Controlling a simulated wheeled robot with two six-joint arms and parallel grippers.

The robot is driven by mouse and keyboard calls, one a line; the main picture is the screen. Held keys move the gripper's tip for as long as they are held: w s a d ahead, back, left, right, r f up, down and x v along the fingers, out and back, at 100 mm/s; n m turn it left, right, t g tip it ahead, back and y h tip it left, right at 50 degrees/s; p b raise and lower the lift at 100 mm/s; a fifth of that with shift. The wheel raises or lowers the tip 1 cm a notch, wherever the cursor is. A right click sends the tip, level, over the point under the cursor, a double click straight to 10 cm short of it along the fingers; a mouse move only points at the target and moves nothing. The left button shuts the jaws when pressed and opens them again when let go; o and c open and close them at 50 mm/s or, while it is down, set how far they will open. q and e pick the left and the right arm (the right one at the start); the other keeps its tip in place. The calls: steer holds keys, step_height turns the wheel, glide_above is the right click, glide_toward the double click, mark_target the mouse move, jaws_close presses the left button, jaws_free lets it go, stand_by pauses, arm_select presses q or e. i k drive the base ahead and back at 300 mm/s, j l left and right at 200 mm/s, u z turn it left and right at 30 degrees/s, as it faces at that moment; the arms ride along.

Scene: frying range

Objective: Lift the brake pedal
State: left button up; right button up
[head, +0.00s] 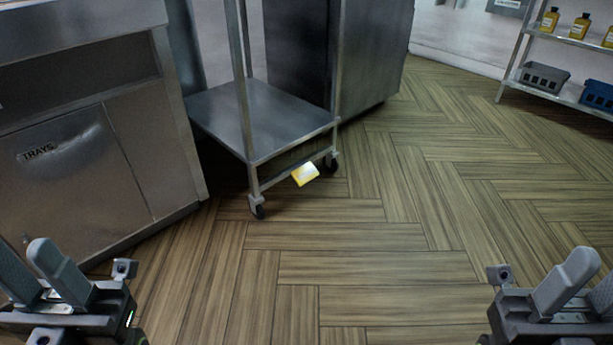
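The brake pedal (305,174) is a small yellow plate with a pale patch. It sits low on the near side of a wheeled metal cart (262,160), between two casters and close to the floor, and looks tilted. My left gripper (24,262) is at the bottom left corner, with its fingers apart and nothing between them. My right gripper (597,275) is at the bottom right corner, partly cut off by the frame edge, with its fingers apart and empty. Both grippers are well short of the pedal and touch nothing.
A steel cabinet marked TRAYS (60,165) stands at the left, close to the cart. A large metal unit (370,60) stands behind the cart. A shelf rack (570,85) with bottles and bins is at the far right. The wood floor (370,260) before the cart is clear.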

mark_target(304, 174)
steer(key=i+l, duration=0.35)
steer(key=i, duration=0.15)
steer(key=i+l, duration=0.3)
steer(key=i, duration=0.15)
steer(key=i+l+z, duration=0.1)
steer(key=i+l, duration=0.25)
steer(key=i, duration=0.15)
steer(key=i+l, duration=0.3)
steer(key=i, duration=0.15)
